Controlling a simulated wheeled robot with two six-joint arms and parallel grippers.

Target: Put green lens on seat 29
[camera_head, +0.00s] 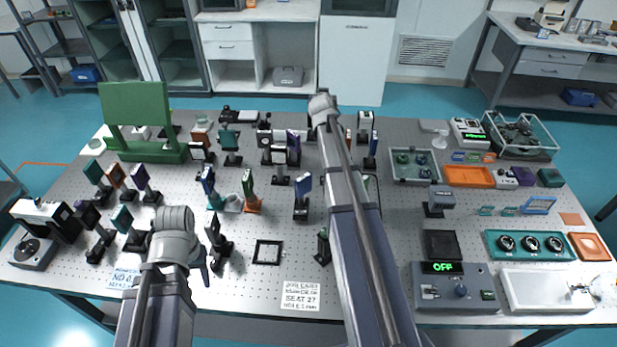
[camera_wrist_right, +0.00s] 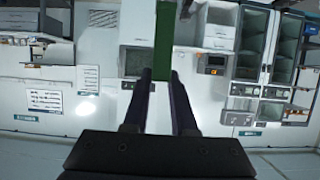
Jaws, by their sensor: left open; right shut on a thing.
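My right gripper (camera_wrist_right: 160,76) is shut on a green upright strip (camera_wrist_right: 164,40) between its fingertips in the right wrist view, which looks like the green lens edge-on. In the head view that gripper is hidden by my right arm. My left gripper (camera_head: 204,270) is low over the front left of the table, mostly hidden by its own arm; it is open, with nothing seen in it. A printed card (camera_head: 301,296) at the front edge reads seat 27. I cannot pick out seat 29. A dark square frame (camera_head: 267,252) lies flat behind the card.
Many upright optics, such as a green plate on an orange base (camera_head: 249,187) and a blue one (camera_head: 303,190), crowd the left and middle of the perforated table. A green panel (camera_head: 140,105) stands at back left. A control box (camera_head: 455,288) reading OFF and trays fill the right.

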